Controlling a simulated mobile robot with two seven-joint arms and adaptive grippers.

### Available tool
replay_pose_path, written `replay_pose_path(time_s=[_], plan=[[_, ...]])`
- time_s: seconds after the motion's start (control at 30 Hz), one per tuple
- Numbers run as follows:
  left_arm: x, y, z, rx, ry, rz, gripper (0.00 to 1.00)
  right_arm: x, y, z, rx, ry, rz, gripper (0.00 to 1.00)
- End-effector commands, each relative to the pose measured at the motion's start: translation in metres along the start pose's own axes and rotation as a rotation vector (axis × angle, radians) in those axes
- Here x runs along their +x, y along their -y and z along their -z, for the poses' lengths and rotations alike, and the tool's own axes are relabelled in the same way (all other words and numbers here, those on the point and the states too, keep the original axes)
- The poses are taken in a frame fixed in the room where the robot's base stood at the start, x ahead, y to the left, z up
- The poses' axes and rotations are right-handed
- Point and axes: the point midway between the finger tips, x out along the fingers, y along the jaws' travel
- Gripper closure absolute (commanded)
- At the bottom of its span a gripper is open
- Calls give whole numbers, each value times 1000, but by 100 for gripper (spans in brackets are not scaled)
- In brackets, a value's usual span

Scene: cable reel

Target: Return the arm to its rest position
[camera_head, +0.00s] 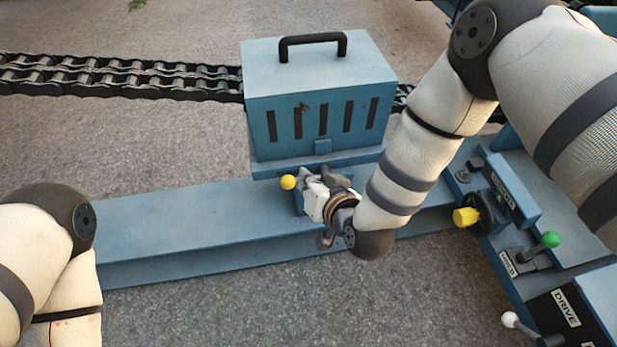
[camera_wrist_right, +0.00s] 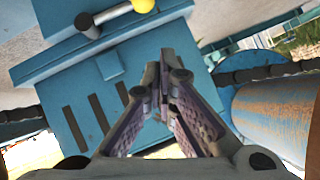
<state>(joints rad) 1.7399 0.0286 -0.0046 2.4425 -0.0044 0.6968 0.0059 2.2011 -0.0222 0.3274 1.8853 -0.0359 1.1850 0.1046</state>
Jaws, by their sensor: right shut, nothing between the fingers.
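My right arm comes in from the upper right in the head view. Its gripper (camera_head: 312,184) is in front of the lower part of the blue slotted box, close to a yellow-knobbed lever (camera_head: 288,182). In the right wrist view the gripper's fingers (camera_wrist_right: 158,88) meet at the tips with nothing between them. The yellow knob (camera_wrist_right: 143,5) shows at the top of that view, apart from the fingertips. My left arm (camera_head: 45,250) shows at the lower left of the head view; its gripper is outside the frame.
The blue box (camera_head: 318,85) with a black handle (camera_head: 313,40) stands on a long blue beam (camera_head: 180,215). A chain (camera_head: 120,78) runs behind it. At right are a yellow knob (camera_head: 466,217), a green-knobbed lever (camera_head: 550,240) and a white-knobbed lever (camera_head: 510,319) near a DRIVE label.

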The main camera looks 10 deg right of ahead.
Motion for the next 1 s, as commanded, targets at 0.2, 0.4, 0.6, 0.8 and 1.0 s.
replay_pose_path(time_s=[0.2, 0.4, 0.6, 0.8, 1.0], plan=[[0, 0, 0, 0, -1, 0, 60, -4, 0, 0, 0, 0, 0, 100], [0, 0, 0, 0, 0, 0, 60, -4, 0, 0, 0, 0, -1, 100], [-10, 0, 0, -1, -15, -1, 60, -20, -10, -18, -12, 71, -28, 100], [-66, -1, 5, -3, -117, -6, 60, -151, -67, -107, -73, 512, -196, 100], [-124, -2, 18, -5, -251, -12, 60, -322, -103, -152, -101, 926, -354, 100]])
